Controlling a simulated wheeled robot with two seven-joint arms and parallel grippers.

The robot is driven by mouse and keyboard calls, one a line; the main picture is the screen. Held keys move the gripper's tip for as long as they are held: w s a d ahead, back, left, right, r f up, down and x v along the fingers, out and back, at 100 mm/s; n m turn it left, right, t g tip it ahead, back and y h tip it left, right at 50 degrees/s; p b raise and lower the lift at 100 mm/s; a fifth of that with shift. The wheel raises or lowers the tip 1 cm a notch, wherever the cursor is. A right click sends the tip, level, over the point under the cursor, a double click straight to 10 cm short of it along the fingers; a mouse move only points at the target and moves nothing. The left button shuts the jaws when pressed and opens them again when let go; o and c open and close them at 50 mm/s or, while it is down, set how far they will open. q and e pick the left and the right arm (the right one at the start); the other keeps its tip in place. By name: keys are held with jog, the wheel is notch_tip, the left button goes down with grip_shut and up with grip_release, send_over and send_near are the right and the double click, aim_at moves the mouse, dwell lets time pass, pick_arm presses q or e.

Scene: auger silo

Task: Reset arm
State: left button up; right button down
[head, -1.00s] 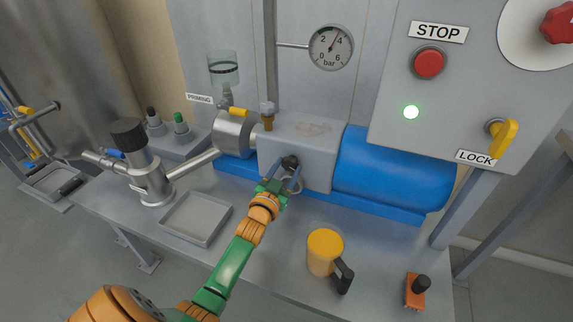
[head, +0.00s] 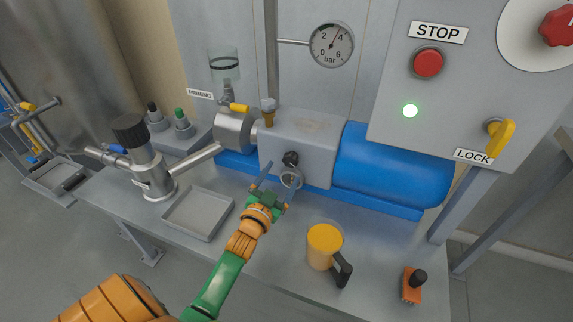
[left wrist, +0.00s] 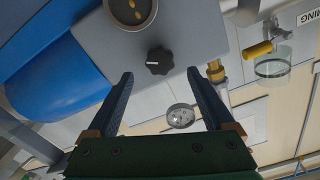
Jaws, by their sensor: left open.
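My left gripper (head: 276,181) is open and empty, just in front of the grey pump housing (head: 300,138). A black knob (head: 291,159) sits on the front of that housing, with a round metal-rimmed window (head: 291,179) below it. The gripper's fingers are apart from the knob. In the left wrist view the two blue-grey fingers (left wrist: 162,85) stand wide apart, and the black knob (left wrist: 159,61) shows beyond and between their tips. My right gripper is not in view.
A blue motor (head: 388,170) adjoins the housing. On the bench stand a yellow jug (head: 325,246) with a black handle, an orange-and-black brush-like tool (head: 412,287) and a grey tray (head: 198,213). A panel (head: 455,110) with a red stop button (head: 429,63) hangs at right.

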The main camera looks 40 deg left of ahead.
pick_arm(q)
jog(key=shift+v, duration=1.15)
